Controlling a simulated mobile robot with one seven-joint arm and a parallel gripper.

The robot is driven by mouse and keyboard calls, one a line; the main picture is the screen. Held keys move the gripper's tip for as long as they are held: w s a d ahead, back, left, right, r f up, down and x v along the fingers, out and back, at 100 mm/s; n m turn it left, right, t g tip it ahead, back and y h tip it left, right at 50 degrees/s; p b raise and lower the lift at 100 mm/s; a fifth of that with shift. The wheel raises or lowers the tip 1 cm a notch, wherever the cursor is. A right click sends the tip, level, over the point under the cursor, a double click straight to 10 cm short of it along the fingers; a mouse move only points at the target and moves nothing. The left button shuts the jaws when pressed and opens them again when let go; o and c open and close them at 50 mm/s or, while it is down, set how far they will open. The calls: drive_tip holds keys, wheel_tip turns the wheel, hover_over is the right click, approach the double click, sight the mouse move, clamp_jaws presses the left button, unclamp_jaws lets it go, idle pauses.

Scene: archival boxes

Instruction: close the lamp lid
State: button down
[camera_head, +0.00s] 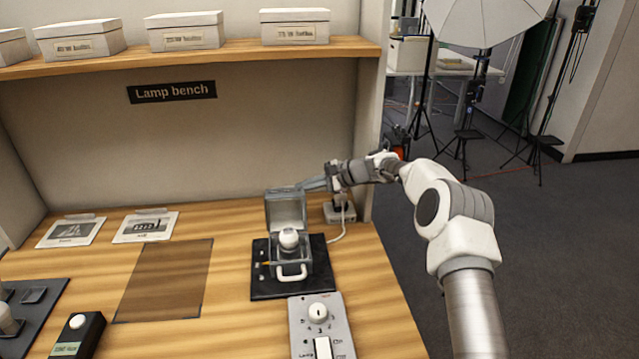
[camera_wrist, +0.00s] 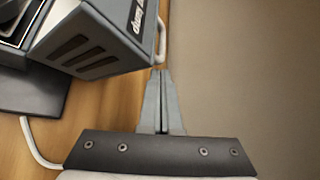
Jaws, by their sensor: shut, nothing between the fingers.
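The grey lamp box (camera_head: 290,258) stands on a black base plate on the bench, with a white round bulb (camera_head: 289,239) showing inside and a white handle at its front. Its lid (camera_head: 286,211) stands up, open, at the back of the box. My gripper (camera_head: 303,186) is shut and empty at the upper right edge of the lid; I cannot tell whether it touches. In the wrist view the closed fingertips (camera_wrist: 162,73) are beside the grey slotted housing (camera_wrist: 88,52), which carries a dark label. The lid's back is hidden in the head view.
A small socket box (camera_head: 340,212) with a white cord stands behind right of the lamp. A grey control panel (camera_head: 303,328) with a knob and switch lies in front. A shelf (camera_head: 190,57) with white boxes hangs above. A brown mat (camera_head: 165,280) lies left.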

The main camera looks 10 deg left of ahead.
drive_tip(key=shift+w+a+f, duration=0.1)
drive_tip(key=shift+a+f, duration=0.15)
drive_tip(key=shift+a, duration=0.25)
drive_tip(key=shift+b, duration=0.55)
